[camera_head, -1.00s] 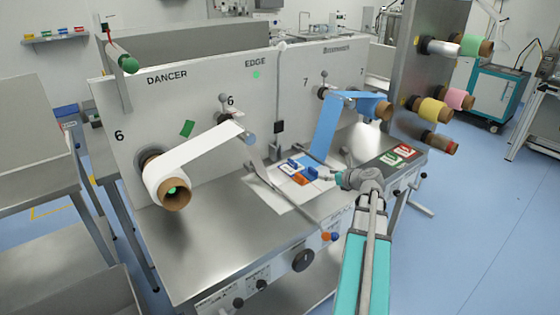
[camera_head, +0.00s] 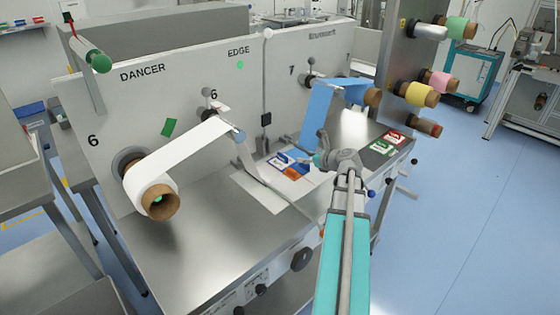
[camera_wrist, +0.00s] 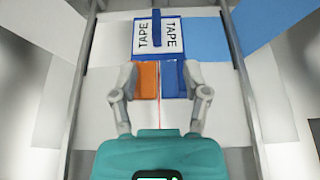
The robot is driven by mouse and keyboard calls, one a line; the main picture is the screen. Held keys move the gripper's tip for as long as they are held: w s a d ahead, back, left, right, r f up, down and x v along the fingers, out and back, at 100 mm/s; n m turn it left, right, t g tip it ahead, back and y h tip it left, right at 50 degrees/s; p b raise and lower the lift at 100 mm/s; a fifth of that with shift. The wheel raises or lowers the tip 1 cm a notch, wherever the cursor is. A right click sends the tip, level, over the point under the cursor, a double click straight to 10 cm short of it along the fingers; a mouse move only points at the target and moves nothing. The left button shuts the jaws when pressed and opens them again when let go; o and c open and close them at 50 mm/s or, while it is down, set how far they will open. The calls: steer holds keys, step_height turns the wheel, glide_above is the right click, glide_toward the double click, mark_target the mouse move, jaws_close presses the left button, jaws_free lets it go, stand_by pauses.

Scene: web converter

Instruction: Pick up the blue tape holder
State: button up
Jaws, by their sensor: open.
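The blue tape holder (camera_head: 281,161) lies on the white sheet on the metal table. In the wrist view the tape holder (camera_wrist: 157,22) has white panels reading TAPE and a raised blue bar between them; it lies ahead of my fingertips. An orange piece (camera_wrist: 147,80) and a blue piece (camera_wrist: 174,78) lie side by side just below it in the picture. My gripper (camera_wrist: 160,78) is open, with its two fingers left and right of these pieces and nothing held. In the head view my gripper (camera_head: 322,160) is right of the holder, its fingers partly hidden.
A blue web (camera_head: 317,118) slopes down behind the tape area. A metal bar (camera_head: 250,168) crosses the sheet to the left. Red and green labelled items (camera_head: 381,147) lie on a dark mat to the right. A white roll (camera_head: 150,185) hangs at left.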

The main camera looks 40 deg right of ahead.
mark_target(285, 156)
steer(key=shift+w, duration=0.1)
steer(key=shift+b+x, duration=1.65)
steer(key=shift+x, duration=2.55)
steer(key=shift+a+f+b+x, duration=0.15)
steer(key=shift+b+x, duration=0.45)
steer(key=shift+x, duration=0.7)
steer(key=shift+a+f+b+x, duration=0.1)
steer(key=shift+b+x, duration=0.5)
steer(key=shift+x, duration=0.75)
jaws_close()
